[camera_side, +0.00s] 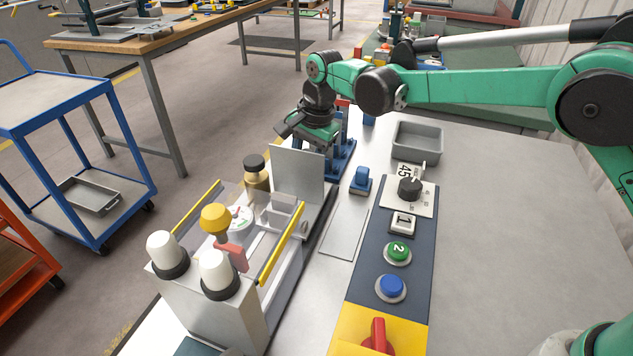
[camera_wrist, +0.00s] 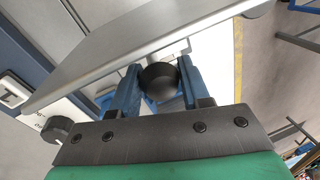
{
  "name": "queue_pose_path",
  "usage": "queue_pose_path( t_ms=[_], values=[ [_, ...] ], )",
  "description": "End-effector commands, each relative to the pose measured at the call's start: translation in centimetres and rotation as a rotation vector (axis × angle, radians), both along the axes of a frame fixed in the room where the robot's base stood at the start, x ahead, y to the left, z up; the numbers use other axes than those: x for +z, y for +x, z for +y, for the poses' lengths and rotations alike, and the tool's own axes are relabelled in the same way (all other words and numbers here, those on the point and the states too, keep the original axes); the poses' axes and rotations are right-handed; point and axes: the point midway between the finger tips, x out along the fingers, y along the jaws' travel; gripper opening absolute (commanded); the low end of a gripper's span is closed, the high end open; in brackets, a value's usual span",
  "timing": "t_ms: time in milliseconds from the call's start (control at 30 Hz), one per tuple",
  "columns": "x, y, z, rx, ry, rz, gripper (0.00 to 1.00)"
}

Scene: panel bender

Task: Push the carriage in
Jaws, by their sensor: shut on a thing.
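The carriage shows in the side view as an upright grey plate (camera_side: 299,177) at the far end of the bender's clear-sided channel. In the wrist view the plate (camera_wrist: 130,52) runs slantwise across the picture, with a round black knob (camera_wrist: 158,77) standing off it on a short stem. My gripper (camera_wrist: 160,82) has its two blue fingers shut on this knob, one on each side. In the side view my wrist is behind the plate, and the plate hides my fingertips and the knob.
A yellow mushroom button (camera_side: 215,218) and two white-capped posts stand at the bender's near end. A control panel (camera_side: 375,262) with a dial, buttons and a red switch lies to the right. A grey tray (camera_side: 417,142) sits beyond it. The bench at right is clear.

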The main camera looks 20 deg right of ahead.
Motion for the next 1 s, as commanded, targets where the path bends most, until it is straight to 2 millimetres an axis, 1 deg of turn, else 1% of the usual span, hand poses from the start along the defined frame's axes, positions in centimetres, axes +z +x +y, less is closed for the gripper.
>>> queue_pose_path(
  t_ms=[767,867,967,1000],
  values=[
    [0.1,-0.1,0.0,-0.001,-0.002,0.002,0.0],
    [0.1,-0.8,0.8,0.002,-0.002,0.002,0.0],
    [0.1,-2.5,2.5,0.006,-0.001,0.003,0.0],
    [0.1,-3.3,3.4,0.006,0.0,0.002,0.0]
  ],
)
